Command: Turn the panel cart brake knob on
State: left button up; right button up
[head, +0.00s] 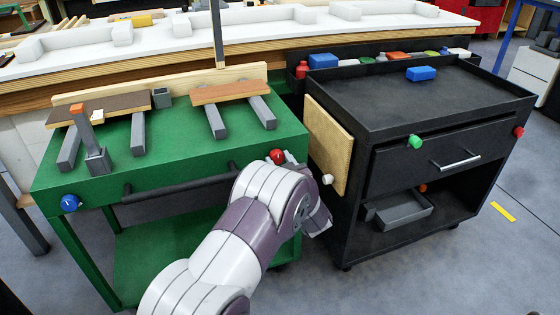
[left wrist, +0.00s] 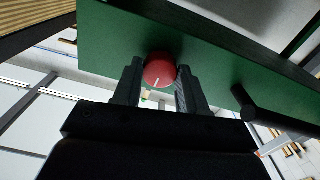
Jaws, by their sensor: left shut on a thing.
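The green cart (head: 200,140) carries two wooden panels on grey supports. A red knob (head: 277,156) sits on its front at the right corner. A blue knob (head: 69,203) sits at the left corner. In the left wrist view, the red knob (left wrist: 160,71) with a short white mark lies between the two dark fingers of my left gripper (left wrist: 158,80), which is shut on it. In the head view my white and purple left arm hides most of that gripper. My right gripper is not in view.
A black cart (head: 430,95) stands close on the right, with a green knob (head: 415,141), a red knob (head: 519,132) and a wooden board (head: 328,142) on its side. A dark handle bar (head: 175,186) runs along the green cart's front. Floor is clear at lower right.

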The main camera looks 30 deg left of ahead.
pick_arm(q)
jog(key=m+p, duration=0.8)
jog(key=p, duration=0.2)
jog(key=shift+r, duration=0.2)
jog(key=m+p, duration=0.4)
jog(key=m, duration=0.1)
jog(key=shift+f+m, duration=0.1)
jog(key=shift+m, duration=0.2)
jog(key=shift+f+m+p, duration=0.15)
jog(key=shift+m+p, duration=0.9)
jog(key=shift+m, duration=0.85)
jog(key=o, duration=1.1)
jog(key=shift+c, duration=0.2)
jog(key=p+v, duration=0.2)
jog(key=v, duration=1)
jog(key=shift+s+d, duration=0.2)
jog(key=shift+d, duration=0.1)
